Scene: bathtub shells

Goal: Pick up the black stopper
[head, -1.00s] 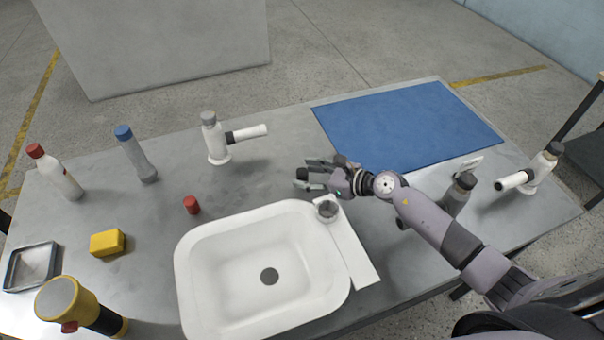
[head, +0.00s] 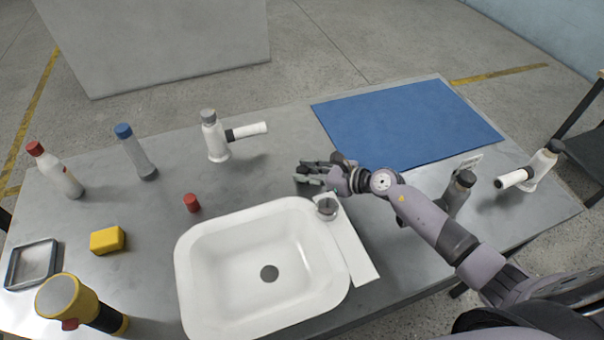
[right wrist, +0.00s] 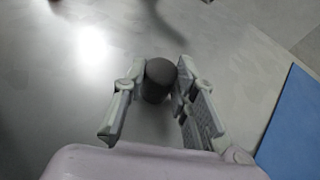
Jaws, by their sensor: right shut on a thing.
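The black stopper (right wrist: 158,82) is a short dark cylinder between the two fingers of my right gripper (right wrist: 155,84) in the right wrist view. The gripper is shut on it. In the head view my right gripper (head: 308,173) is low over the table, just behind the back right corner of the white sink basin. The stopper is mostly hidden by the fingers there. Whether it touches the tabletop is hard to tell. My left gripper is not in view.
The white basin (head: 205,228) lies left of my right arm. A red cap (head: 192,203) and yellow sponge (head: 107,241) are farther left. A blue mat (head: 405,120) lies at the back right.

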